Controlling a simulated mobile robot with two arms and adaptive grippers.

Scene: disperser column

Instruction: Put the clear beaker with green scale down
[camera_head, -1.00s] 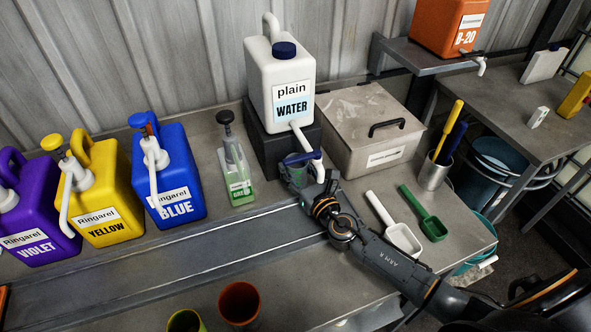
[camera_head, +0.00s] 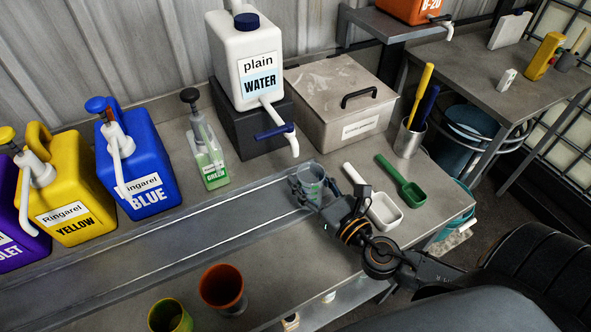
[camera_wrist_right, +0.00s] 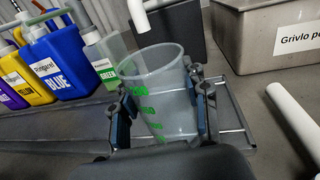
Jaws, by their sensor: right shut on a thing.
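The clear beaker with green scale (camera_head: 311,181) is held in my right gripper (camera_head: 318,199), at the right end of the metal rail track on the bench. In the right wrist view the beaker (camera_wrist_right: 158,90) stands between the two fingers of the right gripper (camera_wrist_right: 160,118), tilted a little in the picture, with green marks on its side. It looks empty. Whether its base touches the track is hidden by the gripper. My left gripper is not in view.
The plain water canister (camera_head: 247,60) with its tap (camera_head: 292,143) stands behind the beaker. A grey lidded box (camera_head: 340,105), a white scoop (camera_head: 383,211) and a green scoop (camera_head: 411,192) are to the right. An orange cup (camera_head: 222,288) and a green cup (camera_head: 170,316) stand in front. The track (camera_head: 170,255) is clear leftward.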

